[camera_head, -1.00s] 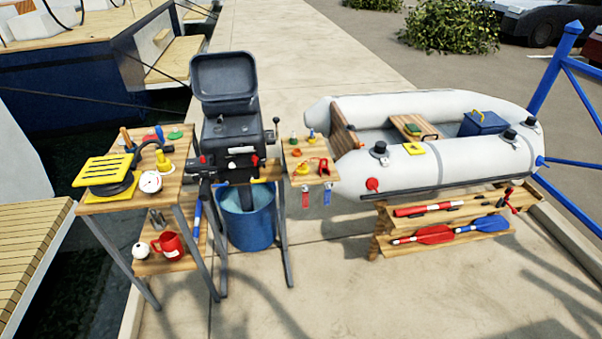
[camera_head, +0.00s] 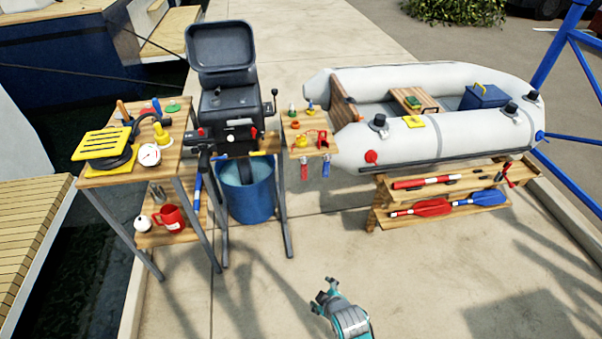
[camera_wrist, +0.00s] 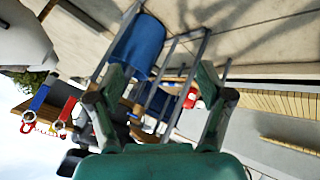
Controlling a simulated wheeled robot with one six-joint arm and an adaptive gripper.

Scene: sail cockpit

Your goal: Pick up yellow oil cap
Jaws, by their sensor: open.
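A small yellow cap-like piece (camera_head: 302,141) sits on the small wooden side shelf (camera_head: 318,146) right of the black outboard motor; it is too small to tell for certain that it is the oil cap. Another yellow knobbed piece (camera_head: 161,134) stands on the left wooden table. My gripper (camera_head: 323,296) is low in the front of the head view, over the pavement, well away from both. In the wrist view my gripper's green fingers (camera_wrist: 161,72) are spread with nothing between them. The wrist view is tilted, and no yellow cap can be made out in it.
The outboard motor (camera_head: 230,120) stands in a blue bucket (camera_head: 249,201) on a metal stand. The left table (camera_head: 110,181) holds a yellow slatted item and a gauge. A grey inflatable boat (camera_head: 355,167) lies right on a wooden rack (camera_head: 381,200). Pavement in front is clear.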

